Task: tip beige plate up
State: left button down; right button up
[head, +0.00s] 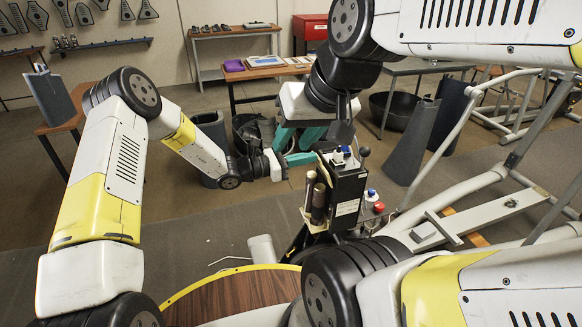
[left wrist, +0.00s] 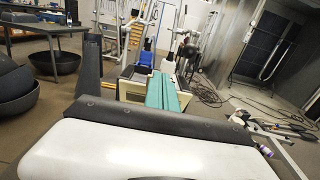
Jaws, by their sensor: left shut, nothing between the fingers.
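A pale beige-grey flat plate (head: 490,212) with small holes lies low on the white elliptical frame at the right of the head view. I cannot tell for sure that it is the beige plate. My left gripper (head: 300,158), with teal fingers, is shut and empty, left of the black control box and well apart from that plate. Its closed fingers also show in the left wrist view (left wrist: 167,95). My right gripper (head: 298,137) points down just above and behind the left one. Its teal fingers are apart with nothing seen between them.
A black control box (head: 346,190) with knobs and a red button stands close to the left fingers. The white elliptical frame (head: 465,190) fills the right side. Dark bins (head: 210,140) stand behind my left arm. A round brown top (head: 235,298) is at the bottom. Open floor lies left.

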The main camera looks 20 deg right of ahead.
pick_arm(q)
jog(key=shift+d+r, duration=0.2)
jog(key=shift+d, duration=0.55)
jog(key=shift+d+r, duration=0.2)
jog(key=shift+d, duration=0.5)
jog(key=a, duration=1)
jog(key=shift+s, duration=0.15)
jog(key=s+a+r+m+g+y, duration=0.2)
jog(key=s+a+r+m+y, duration=0.6)
jog(key=s+a+r+m, duration=0.45)
jog(key=s+a+r+m+t+y, duration=0.2)
jog(key=s+a+r, duration=0.1)
jog(key=a, duration=0.4)
jog(key=s+a+r+m+t+y, duration=0.2)
jog(key=s+a+r+t+y, duration=0.1)
jog(key=s+a, duration=0.2)
jog(key=s+a+r+m+t+y, duration=0.2)
jog(key=s+a+r, duration=0.1)
jog(key=a, duration=0.5)
jog(key=shift+s+a+r+t+y, duration=0.3)
jog(key=shift+s+a+y, duration=0.05)
jog(key=shift+s+y, duration=0.05)
